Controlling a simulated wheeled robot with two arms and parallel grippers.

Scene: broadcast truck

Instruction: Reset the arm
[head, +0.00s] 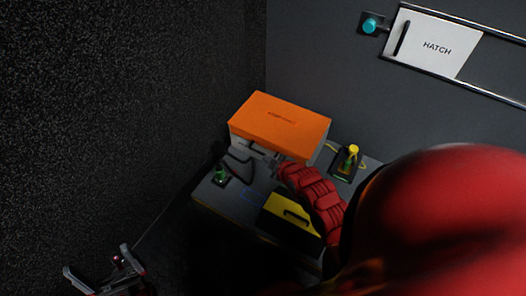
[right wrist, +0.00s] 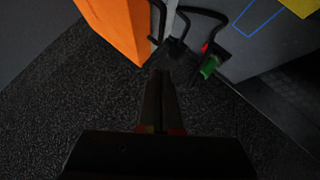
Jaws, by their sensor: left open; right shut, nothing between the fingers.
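My left gripper (head: 96,262) shows at the lower left of the head view, with its fingers apart and nothing between them. My right arm, red, reaches across the table in the head view, and its end is beside the front of the orange box (head: 279,125). In the right wrist view my right gripper (right wrist: 159,78) has its fingers together, with nothing held. The fingers point towards the gap between the orange box (right wrist: 118,28) and a green part (right wrist: 209,66). I cannot tell whether they touch anything.
A grey table (head: 222,200) carries a yellow and black box (head: 291,218), a small green item (head: 221,176) and a yellow-topped device (head: 350,158). A hatch panel (head: 430,43) and a teal knob (head: 370,25) are on the wall. A dark speckled wall fills the left.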

